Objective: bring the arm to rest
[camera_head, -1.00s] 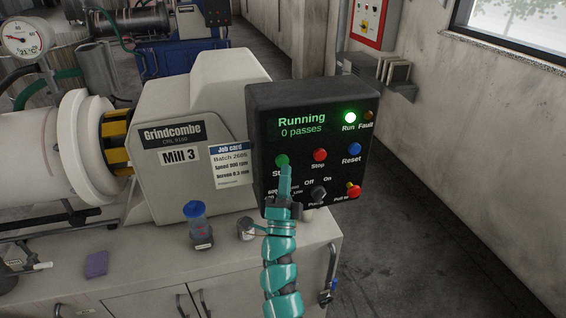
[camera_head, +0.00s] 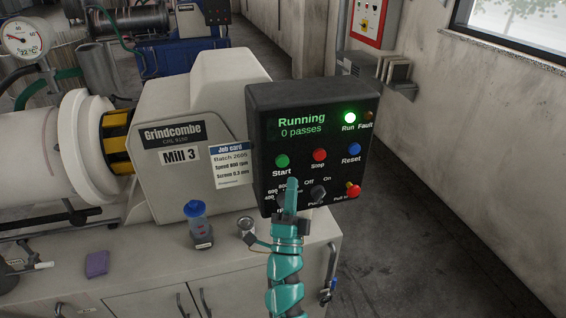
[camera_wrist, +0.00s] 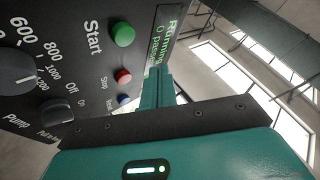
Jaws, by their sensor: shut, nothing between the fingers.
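My teal gripper (camera_head: 291,190) is shut and empty, its fingers pointing up in front of the lower part of the black control panel (camera_head: 331,108). The fingertips are below the green Start button (camera_head: 282,161) and partly cover the speed dial. The panel reads "Running, 0 passes" and the green Run lamp (camera_head: 350,118) is lit. In the wrist view the shut fingers (camera_wrist: 158,82) stand beside the panel, with the Start button (camera_wrist: 122,35) to their left. I cannot tell how large the gap to the panel is.
Red Stop (camera_head: 319,155), blue Reset (camera_head: 351,149), the pump knob (camera_head: 318,193) and a red pull knob (camera_head: 353,190) are close by. The floor at right is clear.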

